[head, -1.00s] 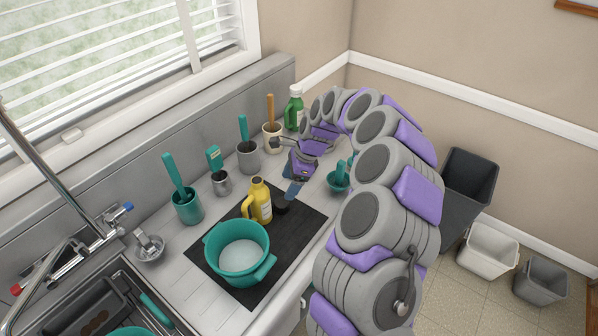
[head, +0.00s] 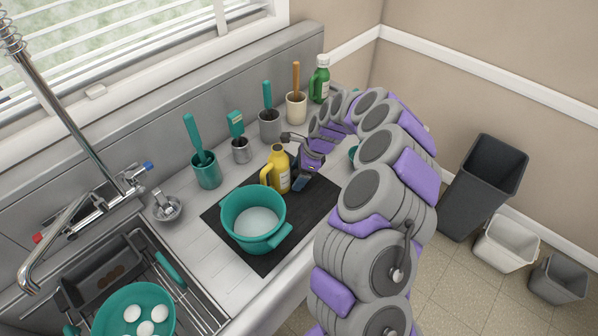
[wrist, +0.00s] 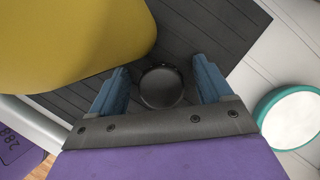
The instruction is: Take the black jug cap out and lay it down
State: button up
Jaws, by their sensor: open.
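The black jug cap (wrist: 161,88) shows in the wrist view as a dark round disc over the dark ribbed mat (wrist: 85,103). My gripper (wrist: 160,78) is open, with one blue finger on each side of the cap and a gap to each. The yellow jug (wrist: 75,35) is close by at the upper left of that view. In the head view, my gripper (head: 300,183) is low over the mat (head: 318,203), just right of the yellow jug (head: 279,172). The cap is hidden there behind my gripper.
A teal pot (head: 254,218) stands on the mat in front of the jug. Utensil holders, including a teal one (head: 207,172), line the wall with a green bottle (head: 319,80). A teal-rimmed round container (wrist: 292,117) is right of my gripper. The sink is at lower left.

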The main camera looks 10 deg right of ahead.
aim_at(296, 173)
jog(key=shift+d, duration=0.3)
jog(key=c, duration=0.4)
jog(key=shift+a, duration=0.15)
jog(key=c, duration=0.8)
jog(key=shift+c, duration=0.2)
jog(key=shift+r+p, duration=1.55)
jog(key=shift+p, duration=0.4)
notch_tip(296, 173, up, 6)
jog(key=p, duration=0.5)
jog(key=shift+f+p, duration=0.15)
jog(key=shift+p, duration=0.2)
notch_tip(296, 173, up, 6)
jog(key=p, duration=0.5)
jog(key=shift+r, duration=0.2)
